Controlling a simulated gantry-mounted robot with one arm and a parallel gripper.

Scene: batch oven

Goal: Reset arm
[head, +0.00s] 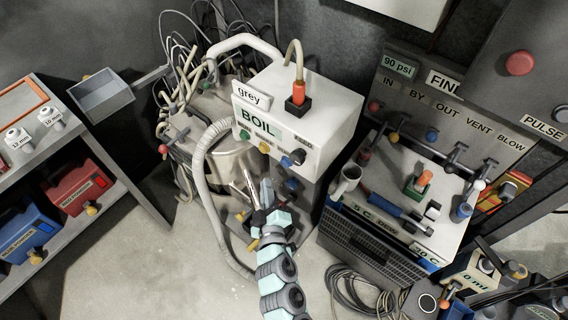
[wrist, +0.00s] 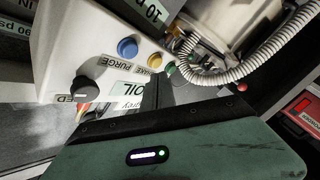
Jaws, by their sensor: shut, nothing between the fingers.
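My gripper (head: 262,204) is in the middle of the head view, just below the white control box (head: 308,112) labelled "BOIL" and "grey". It is shut and empty. In the wrist view the dark finger (wrist: 158,92) points up toward the box face (wrist: 60,40), which appears upside down. A green button (wrist: 170,69), a yellow button (wrist: 155,60), a blue button (wrist: 127,47) and a black knob (wrist: 84,90) show there. The finger overlaps the BOIL label in the picture; I cannot tell whether it touches the box.
A ribbed grey hose (head: 198,170) curves down close to the left of my gripper. A metal vessel (head: 225,165) stands behind it. A bench with a mug (head: 345,182) and valves is to the right. Shelves with red (head: 78,188) and blue bins (head: 25,232) are at left. Floor is open between.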

